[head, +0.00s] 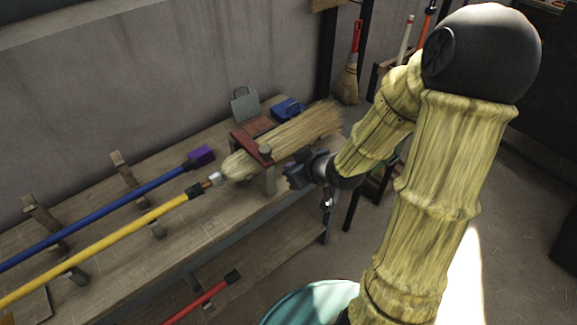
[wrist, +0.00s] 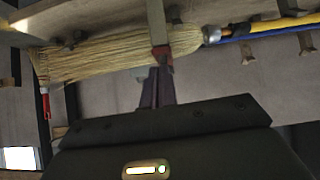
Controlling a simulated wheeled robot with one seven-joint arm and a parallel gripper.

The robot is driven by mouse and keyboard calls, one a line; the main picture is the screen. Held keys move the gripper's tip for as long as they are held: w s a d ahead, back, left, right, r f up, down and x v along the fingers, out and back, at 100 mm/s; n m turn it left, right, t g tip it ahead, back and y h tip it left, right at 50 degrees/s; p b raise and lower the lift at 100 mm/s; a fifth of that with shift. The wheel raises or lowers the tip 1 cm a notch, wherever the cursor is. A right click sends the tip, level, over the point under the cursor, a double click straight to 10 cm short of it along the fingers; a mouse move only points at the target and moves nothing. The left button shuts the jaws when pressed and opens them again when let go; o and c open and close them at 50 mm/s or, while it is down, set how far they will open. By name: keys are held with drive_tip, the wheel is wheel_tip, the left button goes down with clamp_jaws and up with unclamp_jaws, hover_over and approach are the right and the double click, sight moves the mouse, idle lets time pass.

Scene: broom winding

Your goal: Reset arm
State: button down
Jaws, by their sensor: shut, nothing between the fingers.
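My gripper (head: 299,178) is at the right end of the workbench in the head view, just in front of the broom head. In the wrist view my gripper (wrist: 156,92) points toward the broom's clamp, and its fingers are together with nothing between them. The straw broom head (head: 290,140) lies on the bench under a red-brown clamp bar (head: 250,146). The broom head also shows across the top of the wrist view (wrist: 100,61). My arm is bent, with its elbow high at the right. I cannot tell whether the fingers touch the clamp.
A yellow pole (head: 110,243) and a blue pole (head: 100,217) rest on wooden holders on the bench (head: 180,255). A red pole (head: 205,301) lies on the lower shelf. A teal round container (head: 310,300) stands in front. A small red-handled broom (head: 348,80) hangs behind.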

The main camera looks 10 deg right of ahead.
idle(0.5)
drive_tip(key=s+d+r+m+g+h+p, duration=0.1)
drive_tip(key=s+m+g+h, duration=0.1)
drive_tip(key=s, duration=0.4)
drive_tip(key=s+d+r+m+g+h, duration=0.1)
drive_tip(key=s+r+m+g+h, duration=0.1)
drive_tip(key=s, duration=0.4)
drive_tip(key=shift+s+r+m+g+p, duration=0.25)
drive_tip(key=shift+m+g+p, duration=0.15)
drive_tip(key=shift+m+g, duration=0.6)
drive_tip(key=shift+a, duration=0.2)
